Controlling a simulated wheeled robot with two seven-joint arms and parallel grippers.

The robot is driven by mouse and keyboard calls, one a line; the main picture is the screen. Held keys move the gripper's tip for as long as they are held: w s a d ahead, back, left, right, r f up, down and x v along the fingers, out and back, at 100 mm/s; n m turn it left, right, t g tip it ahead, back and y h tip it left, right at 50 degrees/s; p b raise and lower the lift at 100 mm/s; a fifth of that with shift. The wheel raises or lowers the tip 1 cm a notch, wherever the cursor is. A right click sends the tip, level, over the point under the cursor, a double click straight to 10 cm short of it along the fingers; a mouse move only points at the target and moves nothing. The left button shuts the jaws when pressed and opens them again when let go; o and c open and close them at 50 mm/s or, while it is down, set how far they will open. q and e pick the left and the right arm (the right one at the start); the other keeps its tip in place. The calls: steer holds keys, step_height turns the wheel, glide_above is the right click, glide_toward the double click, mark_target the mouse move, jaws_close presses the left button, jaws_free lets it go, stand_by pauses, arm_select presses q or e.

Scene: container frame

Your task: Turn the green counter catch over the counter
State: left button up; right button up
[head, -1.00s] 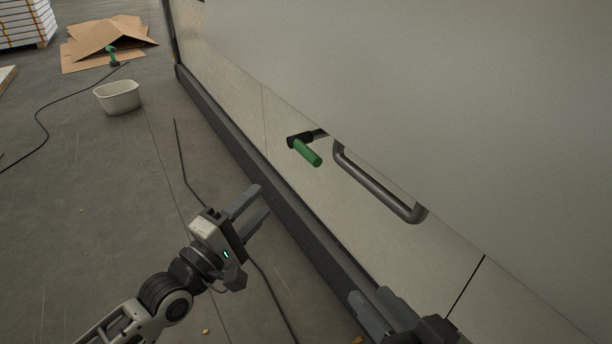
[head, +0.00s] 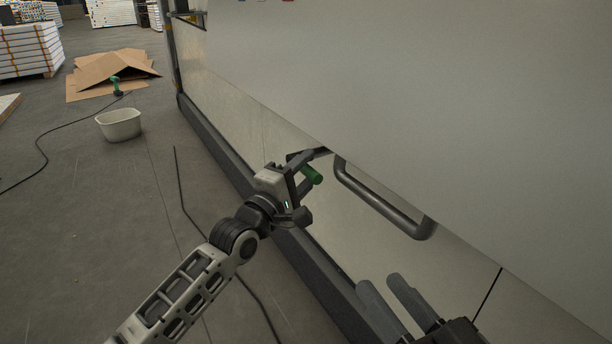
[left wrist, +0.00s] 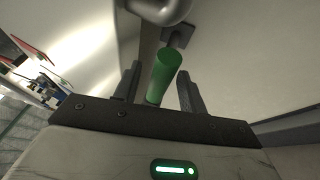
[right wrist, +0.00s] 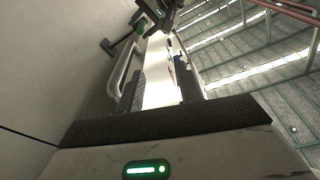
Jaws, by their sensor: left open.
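The green catch handle (head: 312,175) sticks out from the pale panel below the counter, on a dark mount. In the left wrist view the green handle (left wrist: 163,75) stands between the two fingers, with a gap on both sides. My left gripper (head: 305,173) is open at the catch, its fingers on either side of the handle; they hide the mount in the head view. It also shows in the left wrist view (left wrist: 158,92). My right gripper (head: 388,298) is open and empty, low in front of the panel. The right wrist view (right wrist: 160,92) shows its fingers apart.
A grey bar handle (head: 385,205) is fixed on the panel just right of the catch. The broad white counter (head: 430,100) juts out above both.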

arm_select(q)
steer(key=shift+w, duration=0.1)
arm_select(e)
steer(key=shift+r, duration=0.1)
arm_select(q)
jaws_close()
steer(key=shift+r, duration=0.1)
